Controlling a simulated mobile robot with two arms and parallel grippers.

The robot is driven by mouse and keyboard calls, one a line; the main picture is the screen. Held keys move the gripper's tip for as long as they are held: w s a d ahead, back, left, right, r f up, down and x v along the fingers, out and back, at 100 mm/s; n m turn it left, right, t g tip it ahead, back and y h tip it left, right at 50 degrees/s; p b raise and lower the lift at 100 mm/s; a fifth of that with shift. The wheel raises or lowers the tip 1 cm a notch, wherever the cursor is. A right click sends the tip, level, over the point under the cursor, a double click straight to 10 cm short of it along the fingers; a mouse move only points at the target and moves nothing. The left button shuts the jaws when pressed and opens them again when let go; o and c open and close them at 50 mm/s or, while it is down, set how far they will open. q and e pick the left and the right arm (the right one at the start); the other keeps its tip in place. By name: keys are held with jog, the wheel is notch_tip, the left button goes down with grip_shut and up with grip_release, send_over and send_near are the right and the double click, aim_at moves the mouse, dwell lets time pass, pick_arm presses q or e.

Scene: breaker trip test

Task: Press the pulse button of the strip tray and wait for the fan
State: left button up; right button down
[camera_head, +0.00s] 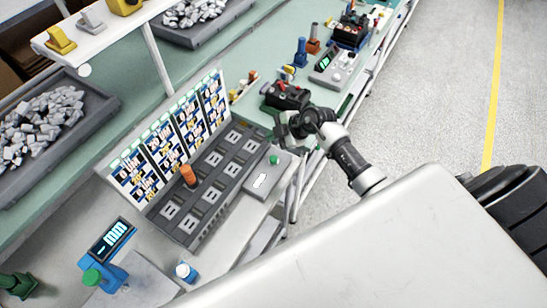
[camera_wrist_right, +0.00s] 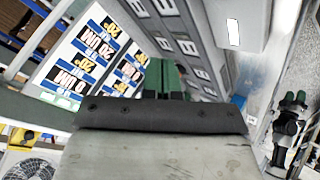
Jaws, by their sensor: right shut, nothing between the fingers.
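The strip tray (camera_head: 208,190) is a long dark grey tray with rows of slots. An upright board of blue, white and yellow labels stands along its back. A grey box at its right end carries a green button (camera_head: 274,160) and a white lit bar (camera_head: 260,181); the bar also shows in the right wrist view (camera_wrist_right: 234,32). My right gripper (camera_head: 285,130) is shut and empty, just behind the green button in the head view and apart from it as far as I can tell. A round grille like a fan (camera_wrist_right: 32,169) shows low in the right wrist view.
An orange cylinder (camera_head: 188,175) stands on the tray. A blue stand with a lit display (camera_head: 111,240) is at the front left. A dark red-and-black device (camera_head: 287,95) sits close behind my right gripper. Bins of grey pieces (camera_head: 45,125) lie left.

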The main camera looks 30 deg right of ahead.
jog(key=b, duration=0.6)
send_over(274, 159)
notch_tip(274, 159, down, 6)
jog(key=shift+a+f, duration=0.15)
jog(key=shift+f+b, duration=0.3)
jog(key=shift+f, duration=0.65)
jog(key=shift+f, duration=0.2)
dwell(0.7)
jog(key=shift+f, duration=0.25)
